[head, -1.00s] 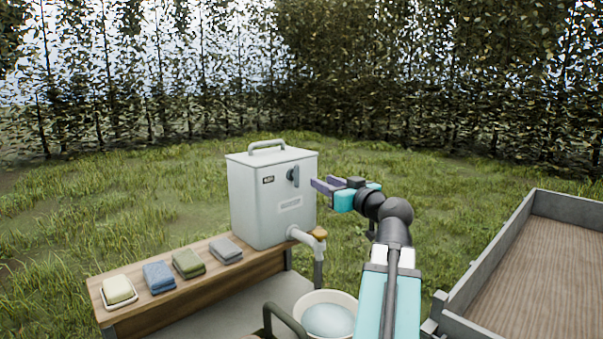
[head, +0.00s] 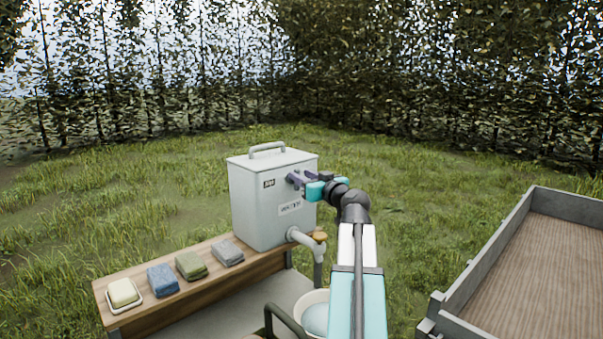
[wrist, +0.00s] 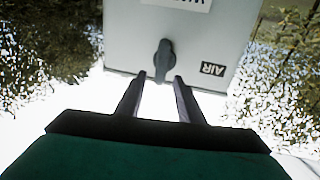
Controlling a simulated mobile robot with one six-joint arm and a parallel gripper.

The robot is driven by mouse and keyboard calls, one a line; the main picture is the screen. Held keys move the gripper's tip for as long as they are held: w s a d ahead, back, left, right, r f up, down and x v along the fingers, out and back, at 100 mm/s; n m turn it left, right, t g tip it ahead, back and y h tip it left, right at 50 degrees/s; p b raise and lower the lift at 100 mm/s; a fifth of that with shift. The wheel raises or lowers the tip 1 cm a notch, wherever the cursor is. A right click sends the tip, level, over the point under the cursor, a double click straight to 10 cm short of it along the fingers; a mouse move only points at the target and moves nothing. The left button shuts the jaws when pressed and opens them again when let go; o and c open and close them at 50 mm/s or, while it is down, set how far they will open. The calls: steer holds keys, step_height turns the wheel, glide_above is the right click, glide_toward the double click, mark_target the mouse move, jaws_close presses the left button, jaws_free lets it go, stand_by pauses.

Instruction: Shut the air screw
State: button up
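The air screw (wrist: 163,60) is a dark grey, elongated handle on the front face of the pale grey water tank (head: 250,205). In the wrist view the AIR label (wrist: 213,69) is beside it, upside down, and the handle points along the picture's vertical. My gripper (head: 299,181) is at the upper front of the tank, covering much of the screw in the head view. In the wrist view my gripper (wrist: 159,77) is open, its two fingertips spread to either side of the handle's near end. I cannot tell whether they touch it.
The tank stands on a wooden bench (head: 215,275) with a soap dish (head: 123,294) and folded cloths (head: 191,265). A spout with a tan-topped tap (head: 319,236) sticks out below, over a basin (head: 314,316). A grey-sided wooden cart bed (head: 530,270) lies right.

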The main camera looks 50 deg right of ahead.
steer(key=shift+w+d, duration=0.15)
steer(key=shift+w, duration=0.45)
jaws_close()
